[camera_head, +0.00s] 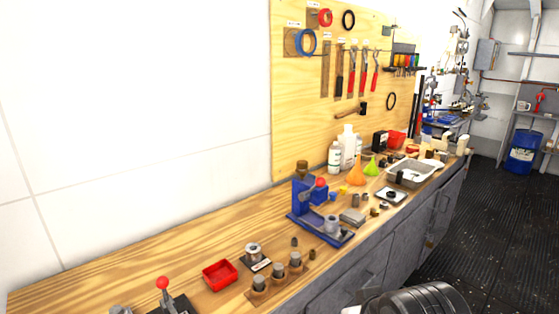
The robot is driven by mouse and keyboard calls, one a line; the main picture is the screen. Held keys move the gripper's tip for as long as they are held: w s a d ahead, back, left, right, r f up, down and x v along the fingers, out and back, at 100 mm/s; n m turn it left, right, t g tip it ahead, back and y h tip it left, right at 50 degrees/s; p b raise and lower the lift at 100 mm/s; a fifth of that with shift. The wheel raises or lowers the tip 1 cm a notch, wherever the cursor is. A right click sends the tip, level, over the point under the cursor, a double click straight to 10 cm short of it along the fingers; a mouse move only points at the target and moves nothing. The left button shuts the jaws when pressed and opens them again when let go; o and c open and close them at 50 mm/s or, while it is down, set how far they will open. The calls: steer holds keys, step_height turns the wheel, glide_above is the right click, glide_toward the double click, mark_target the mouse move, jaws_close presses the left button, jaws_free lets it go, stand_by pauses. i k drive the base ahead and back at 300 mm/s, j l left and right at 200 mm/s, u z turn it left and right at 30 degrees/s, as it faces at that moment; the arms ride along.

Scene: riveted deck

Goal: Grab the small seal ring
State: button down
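Two black rings hang on the plywood tool board. One ring (348,19) is at the top, right of a red roll. The other ring (391,101) hangs lower, near the board's right edge, and looks slightly smaller. I cannot tell for sure which one is the small seal ring, or whether a smaller ring lies among the bench items. My gripper is not in view. A dark rounded part at the bottom edge seems to be my own arm.
The wooden bench (130,262) runs along the wall. It holds a blue press (309,201), a red tray (219,274), a red-knobbed lever (163,285), white bottles (348,145), funnels (357,172) and a grey basin (413,172). The dark deck (490,220) at right is clear.

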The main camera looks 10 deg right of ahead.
mark_target(390, 194)
steer(key=i+l+z, duration=0.4)
steer(key=i+z, duration=0.85)
steer(key=i+j+z, duration=0.15)
steer(key=i+z, duration=0.3)
